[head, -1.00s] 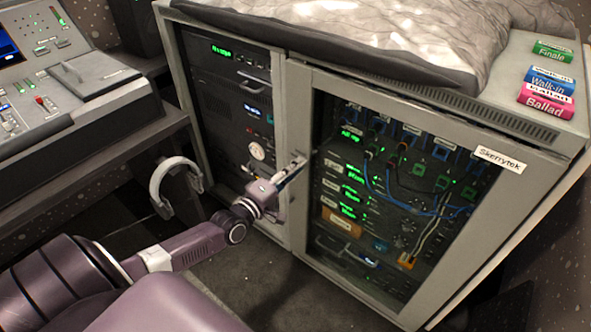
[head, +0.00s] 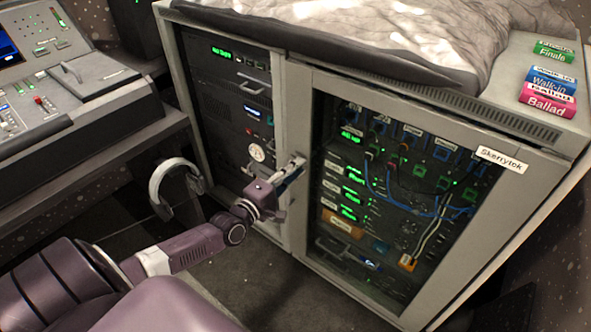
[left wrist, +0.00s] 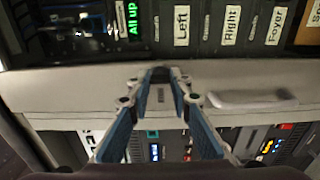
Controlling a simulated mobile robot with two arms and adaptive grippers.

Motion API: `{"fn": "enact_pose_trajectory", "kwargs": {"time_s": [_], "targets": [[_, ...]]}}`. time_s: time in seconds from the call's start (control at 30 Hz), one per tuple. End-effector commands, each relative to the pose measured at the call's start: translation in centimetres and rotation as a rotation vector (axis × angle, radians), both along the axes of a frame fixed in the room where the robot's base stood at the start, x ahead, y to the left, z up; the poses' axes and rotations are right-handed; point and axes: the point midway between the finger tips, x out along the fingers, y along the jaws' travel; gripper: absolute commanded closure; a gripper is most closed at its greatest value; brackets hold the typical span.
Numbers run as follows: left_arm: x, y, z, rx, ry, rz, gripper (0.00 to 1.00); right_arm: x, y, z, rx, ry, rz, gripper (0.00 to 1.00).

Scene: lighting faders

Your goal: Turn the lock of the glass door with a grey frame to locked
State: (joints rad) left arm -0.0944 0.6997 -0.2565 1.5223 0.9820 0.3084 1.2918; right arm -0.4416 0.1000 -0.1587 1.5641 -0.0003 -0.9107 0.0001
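The glass door with a grey frame (head: 400,205) is closed on the right half of the rack cabinet. Its lock is small and largely hidden by my fingers on the left upright of the frame; I cannot make out its position. My left gripper (head: 293,168) reaches this upright from the left. In the left wrist view the two blue-padded fingers (left wrist: 162,76) converge at the grey frame (left wrist: 60,92), with a narrow gap between the tips. Whether they grip the lock cannot be told. My right gripper is out of view.
A pale bar handle (left wrist: 250,100) sits on the frame close beside the fingers. Headphones (head: 160,185) hang by the mixing desk (head: 70,95). Cloth (head: 380,35) and coloured labelled blocks (head: 548,98) lie on the cabinet top.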

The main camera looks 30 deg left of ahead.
Motion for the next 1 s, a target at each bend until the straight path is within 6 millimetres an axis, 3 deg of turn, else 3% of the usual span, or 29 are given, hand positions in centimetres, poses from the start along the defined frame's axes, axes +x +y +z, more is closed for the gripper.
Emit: {"fn": "enact_pose_trajectory", "kwargs": {"time_s": [0.13, 0.53, 1.0], "targets": [[0.0, 0.0, -0.1, 0.000, 0.001, 0.000, 0.64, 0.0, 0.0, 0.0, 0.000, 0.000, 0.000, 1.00], [-0.7, 0.0, -0.1, 0.001, 0.002, 0.000, 0.64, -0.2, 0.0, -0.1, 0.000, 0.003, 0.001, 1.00], [-8.6, 0.7, -0.2, 0.002, 0.005, 0.000, 0.64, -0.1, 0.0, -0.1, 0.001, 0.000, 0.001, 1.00]]}}
